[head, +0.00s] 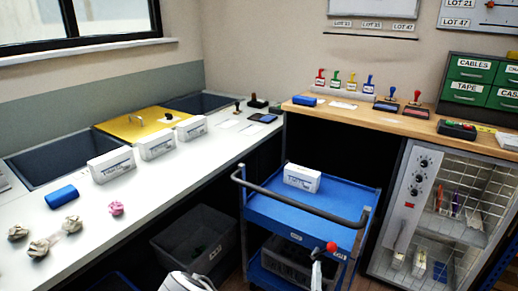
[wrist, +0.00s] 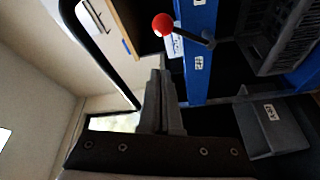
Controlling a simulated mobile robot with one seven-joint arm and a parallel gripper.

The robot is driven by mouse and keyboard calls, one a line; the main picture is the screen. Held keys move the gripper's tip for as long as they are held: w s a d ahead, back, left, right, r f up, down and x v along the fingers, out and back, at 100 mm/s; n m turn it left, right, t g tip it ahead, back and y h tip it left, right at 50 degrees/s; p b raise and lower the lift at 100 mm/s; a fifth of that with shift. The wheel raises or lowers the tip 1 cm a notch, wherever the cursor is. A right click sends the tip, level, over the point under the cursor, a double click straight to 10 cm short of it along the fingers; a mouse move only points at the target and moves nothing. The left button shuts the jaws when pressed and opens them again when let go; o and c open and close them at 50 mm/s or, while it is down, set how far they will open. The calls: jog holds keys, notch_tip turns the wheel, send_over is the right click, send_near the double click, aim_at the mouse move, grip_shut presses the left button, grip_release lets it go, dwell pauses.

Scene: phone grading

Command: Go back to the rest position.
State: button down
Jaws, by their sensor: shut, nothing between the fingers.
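My gripper (wrist: 160,75) is shut and empty in the wrist view, its dark fingers together. The wrist view is turned on its side. Past the fingertips are a red ball knob (wrist: 163,24) on a dark lever and the blue cart (wrist: 199,50). The knob looks close to the fingertips, but I cannot tell the gap. In the head view, the red knob (head: 331,247) is at the cart's front.
The blue cart (head: 290,214) has a grey push rail (head: 300,205) and carries a white box (head: 302,177). A white counter (head: 135,200) runs along the left with boxes and crumpled pieces. A dark bin (head: 195,245) is below it. A wire-fronted cabinet (head: 408,205) stands right.

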jog(key=s+a+r+m+g+y, duration=0.1)
jog(key=a+r+m+g+y, duration=0.2)
jog(key=a+r+m+g, duration=0.4)
jog(key=s+a+r+m+g+y, duration=0.2)
jog(key=a+r+m+g, duration=0.15)
jog(key=r+m, duration=0.45)
jog(key=s+d+r+n+g, duration=0.1)
jog(key=s+d+r+n, duration=0.1)
jog(key=s+r, duration=0.7)
jog(key=s+d+r+n+g, duration=0.1)
jog(key=s+d+r, duration=0.2)
jog(key=s+r, duration=0.55)
notch_tip(320, 180, up, 19)
jog(key=s+p, duration=0.1)
jog(key=p, duration=1.9)
jog(key=shift+s+p, duration=0.3)
jog(key=shift+s, duration=0.05)
